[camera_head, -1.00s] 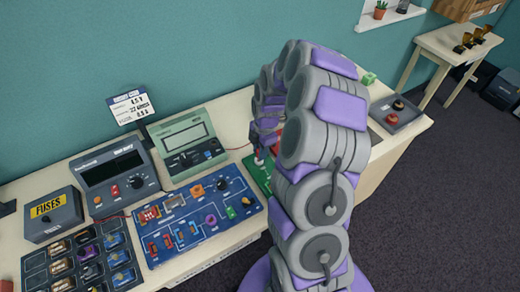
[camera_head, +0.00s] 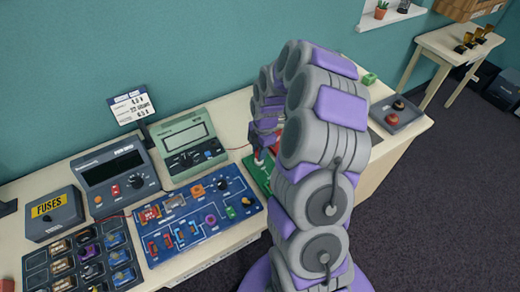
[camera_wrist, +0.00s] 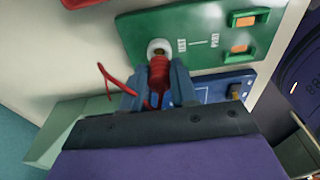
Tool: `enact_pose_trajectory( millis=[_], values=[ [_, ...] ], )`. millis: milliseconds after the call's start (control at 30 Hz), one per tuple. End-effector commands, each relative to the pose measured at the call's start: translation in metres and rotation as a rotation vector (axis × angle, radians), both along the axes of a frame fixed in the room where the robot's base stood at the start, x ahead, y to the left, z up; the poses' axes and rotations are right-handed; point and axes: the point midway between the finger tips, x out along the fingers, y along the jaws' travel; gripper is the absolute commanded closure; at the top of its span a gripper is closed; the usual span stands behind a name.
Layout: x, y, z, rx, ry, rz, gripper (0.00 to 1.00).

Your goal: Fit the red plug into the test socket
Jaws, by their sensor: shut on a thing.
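The red plug (camera_wrist: 160,72) is between the two blue-grey fingers of my gripper (camera_wrist: 157,88) in the wrist view. A red wire (camera_wrist: 107,77) loops out beside the left finger. The plug's front end is at the test socket (camera_wrist: 158,46), a white ring on the green board (camera_wrist: 205,32). The plug's tip overlaps the ring, and I cannot tell how deep it sits. In the head view my gripper (camera_head: 262,157) is over the green board (camera_head: 256,178), and my arm hides most of the board.
A blue component board (camera_head: 195,217) lies left of the green board. A green meter (camera_head: 187,145) and a dark meter (camera_head: 113,175) stand behind it. A fuse box (camera_head: 52,213) and parts tray (camera_head: 80,265) are further left. A grey button box (camera_head: 398,115) is at the right.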

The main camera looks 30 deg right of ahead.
Motion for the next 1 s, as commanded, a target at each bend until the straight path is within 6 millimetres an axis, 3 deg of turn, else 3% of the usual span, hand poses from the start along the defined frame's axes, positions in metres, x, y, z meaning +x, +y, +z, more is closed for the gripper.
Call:
enact_pose_trajectory(
  millis=[1000],
  values=[
    [0.0001,-0.0002,-0.0060,0.000,0.000,0.000,1.00]
  ],
)
